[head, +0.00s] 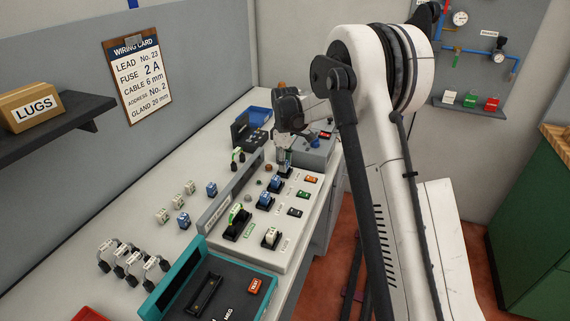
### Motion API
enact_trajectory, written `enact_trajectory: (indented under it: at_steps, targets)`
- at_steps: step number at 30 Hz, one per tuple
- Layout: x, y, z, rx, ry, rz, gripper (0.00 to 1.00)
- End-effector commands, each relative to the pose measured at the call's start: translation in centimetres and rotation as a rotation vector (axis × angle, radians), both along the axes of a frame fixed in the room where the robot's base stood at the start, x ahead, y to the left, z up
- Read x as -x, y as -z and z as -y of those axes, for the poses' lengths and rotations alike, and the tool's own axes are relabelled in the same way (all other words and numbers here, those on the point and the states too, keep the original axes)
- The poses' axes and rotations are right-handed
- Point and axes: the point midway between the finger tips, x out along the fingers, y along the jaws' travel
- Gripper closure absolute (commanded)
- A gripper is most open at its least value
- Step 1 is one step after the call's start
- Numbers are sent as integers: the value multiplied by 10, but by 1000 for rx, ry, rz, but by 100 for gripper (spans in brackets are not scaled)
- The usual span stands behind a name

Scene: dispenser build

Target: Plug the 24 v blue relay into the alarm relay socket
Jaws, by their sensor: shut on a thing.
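My gripper (284,157) points down over the far end of the socket panel (290,226), shut on a small relay (285,166), which looks blue and is partly hidden by the fingers. It is low over a dark socket; I cannot tell whether it is seated. Two blue relays, a nearer one (264,200) and a farther one (276,183), stand in the panel's row beside it. Two more blue relays, one farther (212,188) and one nearer (183,220), stand loose on the bench. Voltage markings and socket labels are too small to read.
White relays (178,201) stand loose on the bench, and another white one (270,237) sits in the panel. A teal-edged tester (176,277) and several looped leads (118,258) are nearer. A grey box (318,152) stands just beyond my gripper. A wiring card (138,76) hangs on the wall.

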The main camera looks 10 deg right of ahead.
Motion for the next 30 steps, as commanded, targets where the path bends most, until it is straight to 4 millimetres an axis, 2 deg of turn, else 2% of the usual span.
enact_trajectory:
  at_steps: [28, 29, 30]
  targets:
    - [0, 5, 0, 0, 0, 0, 96]
    - [0, 5, 0, 0, 0, 0, 72]
    - [0, 5, 0, 0, 0, 0, 67]
